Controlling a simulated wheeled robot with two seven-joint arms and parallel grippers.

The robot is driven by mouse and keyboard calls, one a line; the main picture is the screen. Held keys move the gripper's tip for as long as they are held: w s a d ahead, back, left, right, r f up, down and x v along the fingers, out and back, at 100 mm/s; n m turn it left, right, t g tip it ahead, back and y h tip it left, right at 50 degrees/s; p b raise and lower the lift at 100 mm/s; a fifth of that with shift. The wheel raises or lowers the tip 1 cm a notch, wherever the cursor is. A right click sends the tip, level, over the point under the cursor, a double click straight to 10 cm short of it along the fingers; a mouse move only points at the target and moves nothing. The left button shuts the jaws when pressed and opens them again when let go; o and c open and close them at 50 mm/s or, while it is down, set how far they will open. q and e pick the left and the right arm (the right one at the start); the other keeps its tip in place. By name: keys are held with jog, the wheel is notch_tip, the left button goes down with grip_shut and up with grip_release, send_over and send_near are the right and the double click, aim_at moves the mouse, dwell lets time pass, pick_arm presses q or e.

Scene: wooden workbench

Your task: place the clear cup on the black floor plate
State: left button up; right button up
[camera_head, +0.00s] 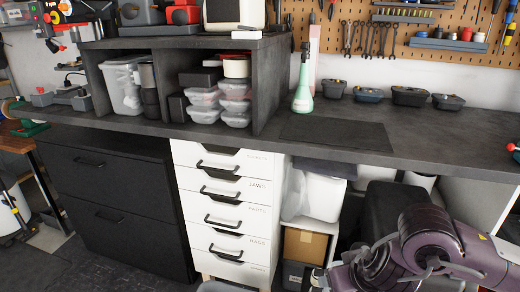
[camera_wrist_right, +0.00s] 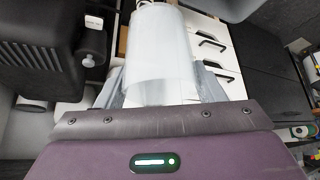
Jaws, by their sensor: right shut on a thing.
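The clear cup (camera_wrist_right: 160,50) fills the middle of the right wrist view. It is translucent and lies between the fingers of my right gripper (camera_wrist_right: 158,85), which is shut on it. In the head view my right arm enters at the lower right, in front of the open shelf space; the cup cannot be made out clearly there. A thin black rectangular plate (camera_head: 335,132) lies flat and bare on the dark worktop, right of the shelf unit; I cannot tell whether it is the floor plate. My left gripper is not in view.
A green-white bottle (camera_head: 303,88) stands left of the plate's back edge. Several small dark bins (camera_head: 409,96) line the back. A shelf unit (camera_head: 262,85) holding clear tubs stands left. White drawers (camera_head: 228,205) and the worktop's front edge are below.

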jog(key=shift+w+d+r+m+h, duration=0.1)
jog(key=shift+d+r+m+h, duration=0.6)
jog(key=shift+m, duration=0.4)
jog(key=shift+d+r, duration=0.25)
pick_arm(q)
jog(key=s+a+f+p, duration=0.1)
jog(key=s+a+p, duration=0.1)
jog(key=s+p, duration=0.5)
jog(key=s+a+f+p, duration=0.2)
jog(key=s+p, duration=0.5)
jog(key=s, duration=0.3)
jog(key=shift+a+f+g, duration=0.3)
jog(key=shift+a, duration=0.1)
pick_arm(e)
jog(key=s+r+n+g+y, duration=0.1)
jog(key=s+r+n+y, duration=0.1)
jog(key=r+n, duration=0.3)
jog(key=s+r+n+g+y, duration=0.1)
jog(key=s+r+n+y, duration=0.1)
jog(key=r+n, duration=0.3)
notch_tip(320, 180, up, 4)
jog(key=shift+r+n+g+y, duration=0.1)
jog(key=shift+n+g+y, duration=0.25)
jog(key=shift+y, duration=0.35)
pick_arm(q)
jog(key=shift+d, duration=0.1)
